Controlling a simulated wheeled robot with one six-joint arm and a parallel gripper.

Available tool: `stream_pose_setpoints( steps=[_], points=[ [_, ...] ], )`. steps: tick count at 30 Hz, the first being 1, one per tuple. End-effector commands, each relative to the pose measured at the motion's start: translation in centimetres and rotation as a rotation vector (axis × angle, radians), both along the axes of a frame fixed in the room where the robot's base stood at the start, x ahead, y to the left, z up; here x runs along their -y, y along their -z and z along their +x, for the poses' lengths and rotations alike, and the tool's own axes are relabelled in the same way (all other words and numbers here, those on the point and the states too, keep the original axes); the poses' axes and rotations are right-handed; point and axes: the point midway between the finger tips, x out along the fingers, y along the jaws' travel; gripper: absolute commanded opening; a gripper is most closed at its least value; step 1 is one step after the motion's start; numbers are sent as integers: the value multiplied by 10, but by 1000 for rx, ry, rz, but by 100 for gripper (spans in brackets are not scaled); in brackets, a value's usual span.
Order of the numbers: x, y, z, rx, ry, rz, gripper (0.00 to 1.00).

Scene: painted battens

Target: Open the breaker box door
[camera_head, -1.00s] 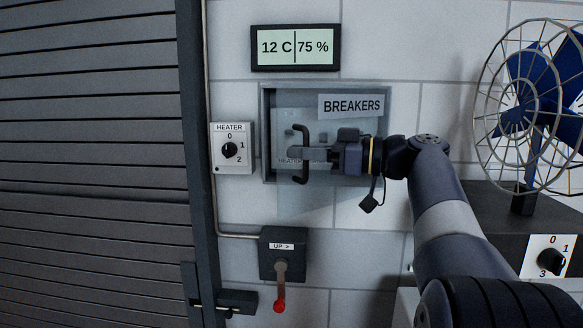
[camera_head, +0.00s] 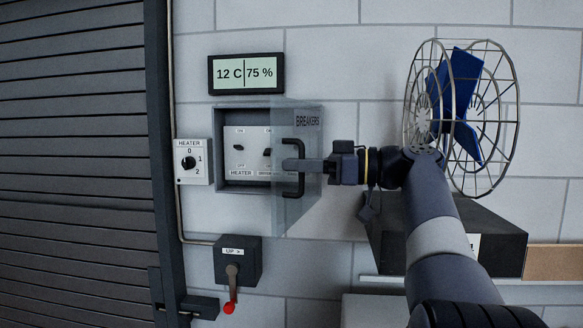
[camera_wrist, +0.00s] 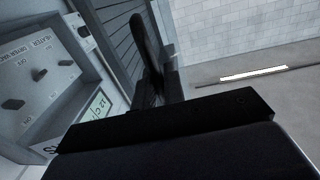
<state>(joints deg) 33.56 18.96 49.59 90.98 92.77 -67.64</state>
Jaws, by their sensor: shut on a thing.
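The breaker box (camera_head: 222,185) is set in the wall left of my gripper. Its see-through door (camera_head: 312,150), marked BREAKERS, is hinged on the right and stands swung partway out from the box. My gripper (camera_head: 293,166) is shut on the dark door handle (camera_head: 299,190) on the door's free edge. The wrist view shows the switches (camera_wrist: 14,104) at the left and the dark handle (camera_wrist: 147,45) at the gripper's tips.
A heater dial (camera_head: 188,163) is left of the box, and a display (camera_head: 246,73) is above it. A lever switch (camera_head: 237,262) with a red end is below. A caged blue fan (camera_head: 461,115) stands at right behind my arm.

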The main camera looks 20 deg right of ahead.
Motion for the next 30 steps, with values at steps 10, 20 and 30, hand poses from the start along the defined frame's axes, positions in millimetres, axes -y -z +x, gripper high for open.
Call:
stream_pose_setpoints(
  steps=[10, 20, 30],
  points=[
    [-1, 0, 1, -1, -8, 1, 0],
    [-2, -1, 0, 2, -11, 0, 15],
    [-2, -27, 0, 6, -11, -2, 15]
  ],
)
